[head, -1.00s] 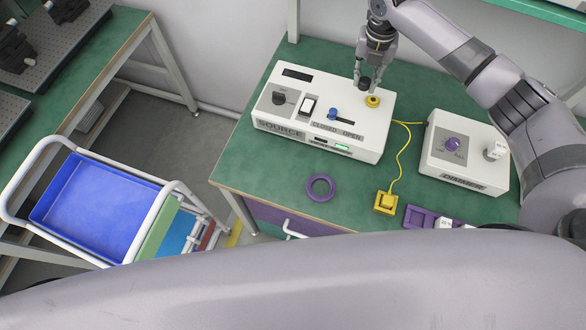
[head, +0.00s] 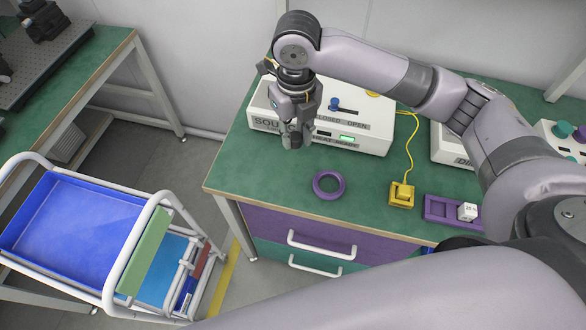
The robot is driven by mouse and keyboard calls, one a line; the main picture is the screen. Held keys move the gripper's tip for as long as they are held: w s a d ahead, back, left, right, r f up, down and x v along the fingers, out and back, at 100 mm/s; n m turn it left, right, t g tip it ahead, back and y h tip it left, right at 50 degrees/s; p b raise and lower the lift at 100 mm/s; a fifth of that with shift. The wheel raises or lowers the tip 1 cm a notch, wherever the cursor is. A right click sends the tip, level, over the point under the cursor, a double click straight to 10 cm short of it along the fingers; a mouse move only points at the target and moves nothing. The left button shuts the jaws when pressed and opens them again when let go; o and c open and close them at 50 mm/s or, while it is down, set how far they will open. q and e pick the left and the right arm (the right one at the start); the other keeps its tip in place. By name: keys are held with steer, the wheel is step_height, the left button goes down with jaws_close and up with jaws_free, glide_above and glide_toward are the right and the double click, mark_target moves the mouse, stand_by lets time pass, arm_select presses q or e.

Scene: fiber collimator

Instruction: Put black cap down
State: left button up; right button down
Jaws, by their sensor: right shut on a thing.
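My right gripper (head: 296,142) is shut and points down over the green table (head: 250,170), in front of the white source box (head: 375,138). By its closed jaws it holds something small, most likely the black cap, but the fingers hide it and I cannot make out its shape. A purple ring (head: 316,185) lies on the table just right of and nearer than the gripper. My left gripper is not in view.
A yellow connector (head: 401,194) on a yellow cable and a purple tray (head: 436,209) with a white cube (head: 467,212) lie to the right. The white dimmer box (head: 450,149) is partly behind my arm. A cart with a blue tray (head: 75,215) stands left.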

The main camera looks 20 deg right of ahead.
glide_above(295, 175)
step_height(295, 175, down, 8)
steer(key=shift+f, duration=2.75)
steer(key=shift+f, duration=0.1)
steer(key=c, duration=1.4)
jaws_free()
steer(key=shift+o, duration=0.3)
step_height(295, 175, up, 12)
steer(key=shift+r, duration=0.2)
